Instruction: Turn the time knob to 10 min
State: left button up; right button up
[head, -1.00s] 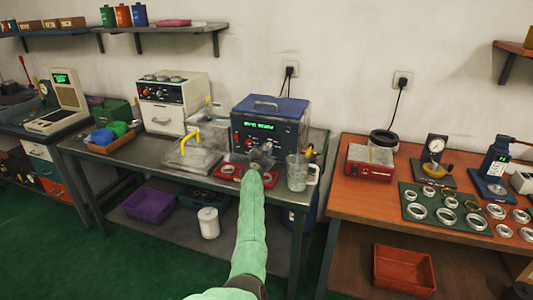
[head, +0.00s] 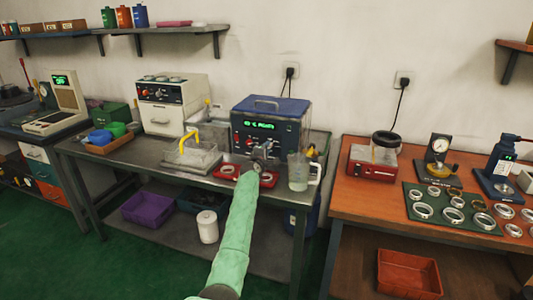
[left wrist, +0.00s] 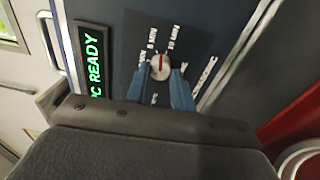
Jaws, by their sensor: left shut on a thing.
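The time knob (left wrist: 160,66) is a small round silver dial with a red pointer line, on the dark front panel of the blue-topped machine (head: 268,112). In the left wrist view its line stands nearly upright, between the printed "5 MIN" and "10 MIN" labels. The blue fingers of my left gripper (left wrist: 162,88) are shut on the knob, one on each side. In the head view my left gripper (head: 259,164) is at the machine's lower front, and the arm hides part of the panel. A green display (left wrist: 93,66) beside the knob reads "C READY" at its visible end. My right gripper is not in view.
A glass beaker (head: 298,172) stands close on the right of my left gripper. A red tray (head: 226,171) with a ring lies in front of the machine. A clear box with a yellow handle (head: 192,158) stands to the left. The orange table (head: 345,205) is further right.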

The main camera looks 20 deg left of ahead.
pick_arm(q)
jog(key=shift+d+f+m+b, duration=0.1)
jog(key=shift+m+b, duration=0.45)
jog(key=shift+m, duration=1.85)
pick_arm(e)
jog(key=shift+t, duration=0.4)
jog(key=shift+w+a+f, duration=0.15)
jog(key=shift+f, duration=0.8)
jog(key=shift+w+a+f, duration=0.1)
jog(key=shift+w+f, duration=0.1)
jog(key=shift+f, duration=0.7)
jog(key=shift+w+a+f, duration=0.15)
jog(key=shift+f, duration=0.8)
pick_arm(q)
jog(key=shift+h, duration=0.3)
jog(key=o, duration=1)
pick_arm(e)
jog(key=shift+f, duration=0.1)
pick_arm(q)
jog(key=shift+s, duration=0.15)
jog(key=s, duration=0.7)
jog(key=shift+s+f, duration=0.1)
jog(key=shift+s, duration=0.15)
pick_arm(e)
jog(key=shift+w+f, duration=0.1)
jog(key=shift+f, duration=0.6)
